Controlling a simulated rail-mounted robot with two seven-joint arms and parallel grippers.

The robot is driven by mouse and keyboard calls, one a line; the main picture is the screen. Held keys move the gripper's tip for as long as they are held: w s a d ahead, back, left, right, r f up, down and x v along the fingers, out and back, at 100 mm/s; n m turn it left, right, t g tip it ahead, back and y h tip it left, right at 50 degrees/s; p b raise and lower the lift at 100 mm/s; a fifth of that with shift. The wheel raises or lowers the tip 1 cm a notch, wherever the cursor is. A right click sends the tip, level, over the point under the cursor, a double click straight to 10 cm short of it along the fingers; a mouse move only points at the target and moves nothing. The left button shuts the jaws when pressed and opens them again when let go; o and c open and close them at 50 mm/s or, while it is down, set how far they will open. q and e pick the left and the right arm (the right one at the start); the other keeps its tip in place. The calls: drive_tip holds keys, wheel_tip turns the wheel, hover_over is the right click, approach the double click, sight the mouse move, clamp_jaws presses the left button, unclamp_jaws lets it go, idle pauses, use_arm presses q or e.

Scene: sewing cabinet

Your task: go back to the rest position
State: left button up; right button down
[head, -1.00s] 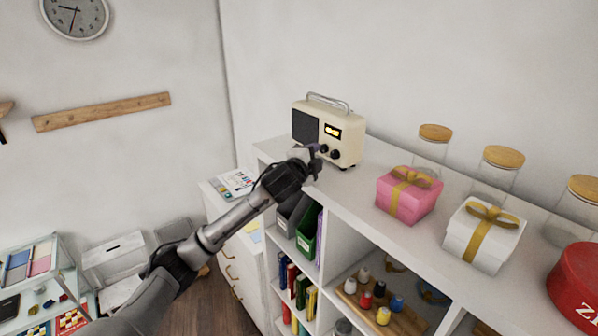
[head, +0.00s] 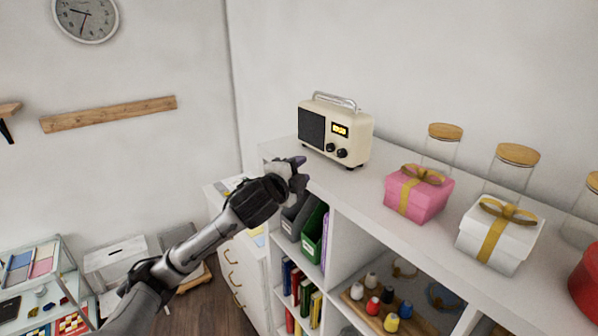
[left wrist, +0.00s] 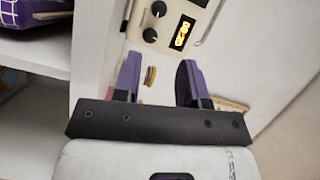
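My left gripper (head: 297,164) is in front of the cream radio (head: 336,131), near the front edge of the white shelf top. It is apart from the radio. In the left wrist view its two purple-tipped fingers (left wrist: 160,80) stand apart with nothing held between them. The radio also shows in the left wrist view (left wrist: 168,22), beyond the fingers, with its lit orange display and two dark knobs. My right gripper is in neither view.
The white shelf unit (head: 375,205) carries a pink gift box (head: 418,196), a white gift box (head: 498,238) and glass jars with wooden lids. Folders, books and thread spools fill its compartments. A drawer cabinet (head: 240,270) stands left of it.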

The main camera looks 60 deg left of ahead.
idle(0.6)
use_arm(q)
drive_tip(key=s+d+f+n+g+h+p, duration=0.2)
drive_tip(key=s+d+f+n+g, duration=0.1)
drive_tip(key=d+f, duration=0.75)
drive_tip(key=s+d+f+n+g+h+p, duration=0.2)
drive_tip(key=s+d+f+n+g, duration=0.35)
drive_tip(key=f, duration=0.85)
drive_tip(key=s+d+f+g+h+p, duration=0.1)
drive_tip(key=s+d+f, duration=0.2)
drive_tip(key=d, duration=0.3)
drive_tip(key=s+d+f+g+h+p, duration=0.1)
drive_tip(key=s+d+f+h+p, duration=0.1)
drive_tip(key=s+d, duration=0.4)
drive_tip(key=s+d+f+m+g+h+p, duration=0.1)
drive_tip(key=s+d+f+h+p, duration=0.1)
drive_tip(key=s+d+f, duration=0.2)
drive_tip(key=s+d, duration=0.1)
drive_tip(key=d, duration=0.2)
drive_tip(key=shift+f, duration=0.25)
drive_tip(key=shift+d, duration=0.1)
